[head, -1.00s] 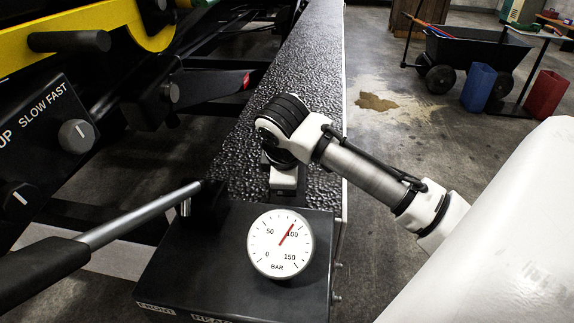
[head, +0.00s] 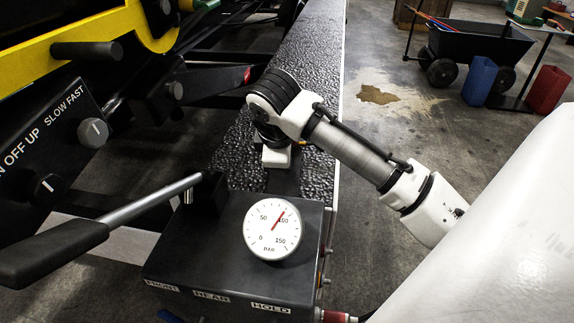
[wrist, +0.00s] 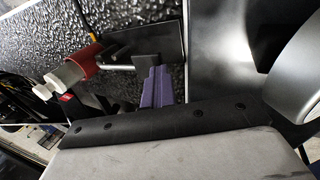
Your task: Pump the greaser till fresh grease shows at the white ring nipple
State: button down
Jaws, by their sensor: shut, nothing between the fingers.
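A black pump box (head: 225,270) stands at the bottom of the head view, with a round white BAR gauge (head: 272,226) on it. The gauge needle points just short of 100. A lever with a black grip (head: 50,248) slants up from the left to a black pivot on the box. My gripper shows in the wrist view as purple fingers (wrist: 155,88), shut and empty. Left of them is a red cylinder (wrist: 86,60) with pale end pieces and a thin metal rod. I cannot make out the white ring nipple or any fresh grease.
Labels FRONT, REAR and HOLD (head: 271,307) line the box's front edge. A knob panel (head: 60,150) and yellow frame (head: 150,15) crowd the left. A textured black belt (head: 308,60) runs behind my arm. A brown stain (head: 376,95) and cart (head: 475,48) are right.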

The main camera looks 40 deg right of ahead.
jog(key=v, duration=0.8)
jog(key=shift+w+r, duration=0.3)
jog(key=shift+d+r, duration=0.1)
jog(key=shift+d, duration=0.05)
dwell(0.8)
